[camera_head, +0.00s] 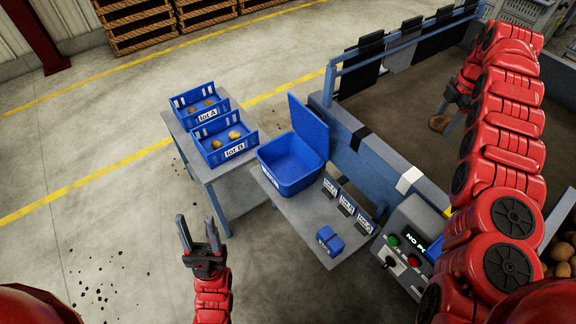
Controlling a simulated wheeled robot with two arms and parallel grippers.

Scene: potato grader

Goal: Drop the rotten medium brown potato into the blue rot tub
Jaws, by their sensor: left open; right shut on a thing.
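The brown potato (438,123) is at the fingertips of my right gripper (446,112), over the grey grader surface at the upper right. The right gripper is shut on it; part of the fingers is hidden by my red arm. I cannot tell whether the potato touches the surface, and rot is too small to see. The blue tub (286,184) stands on the grey side table in the middle, its lid (309,126) raised, and it looks empty. My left gripper (194,219) is open and empty, above the floor at the lower left.
Blue crates marked lot A (207,118) and lot B (227,153) hold potatoes on a stand left of the tub. A control panel (405,250) and grader wall (375,165) border the right.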

